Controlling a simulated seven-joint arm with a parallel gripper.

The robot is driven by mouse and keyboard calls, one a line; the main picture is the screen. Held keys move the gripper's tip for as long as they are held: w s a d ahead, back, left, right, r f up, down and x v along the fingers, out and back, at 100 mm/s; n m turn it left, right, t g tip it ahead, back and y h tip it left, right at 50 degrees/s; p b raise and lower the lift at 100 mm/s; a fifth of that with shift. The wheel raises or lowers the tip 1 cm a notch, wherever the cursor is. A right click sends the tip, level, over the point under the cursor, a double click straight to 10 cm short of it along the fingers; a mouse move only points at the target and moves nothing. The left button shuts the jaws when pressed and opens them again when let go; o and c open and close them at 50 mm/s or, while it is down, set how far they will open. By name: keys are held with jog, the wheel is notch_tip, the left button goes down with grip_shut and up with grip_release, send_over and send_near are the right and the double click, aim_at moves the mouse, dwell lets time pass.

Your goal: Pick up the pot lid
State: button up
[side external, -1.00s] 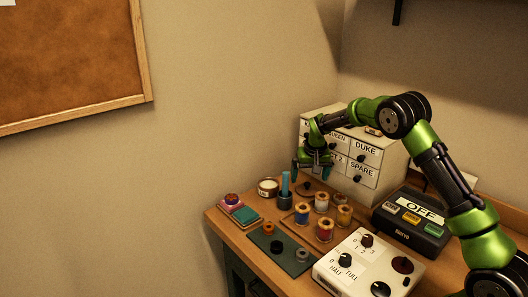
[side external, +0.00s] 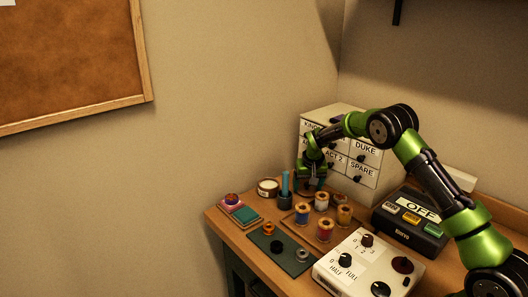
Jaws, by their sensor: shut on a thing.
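My gripper (side external: 309,186) points down at table height, just in front of the drawer cabinet and behind the spools. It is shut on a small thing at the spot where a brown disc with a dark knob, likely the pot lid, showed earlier. The fingers hide most of that disc, so I cannot tell whether it is clear of the table. A small white pot (side external: 268,187) with a dark label stands to the left of my gripper.
A dark cup with a teal stick (side external: 285,188) stands close to the gripper's left. Several thread spools (side external: 324,229) stand on a tray in front. The labelled drawer cabinet (side external: 365,171) is right behind. A white control box (side external: 356,258) and dark switch box (side external: 408,226) are to the right.

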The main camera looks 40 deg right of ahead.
jog(key=shift+r, duration=0.1)
notch_tip(320, 180, up, 17)
jog(key=w+a+f+n+y, duration=0.2)
jog(key=w+a+f+n, duration=0.4)
jog(key=w+a+n, duration=0.3)
jog(key=shift+t, duration=0.3)
jog(key=shift+s+a+f, duration=0.2)
jog(key=shift+f, duration=0.9)
jog(key=shift+s+a+f, duration=0.15)
jog(key=shift+f, duration=0.95)
jog(key=shift+s+a+f, duration=0.2)
jog(key=shift+f, duration=0.9)
jog(key=shift+f, duration=0.15)
jog(key=o, duration=1)
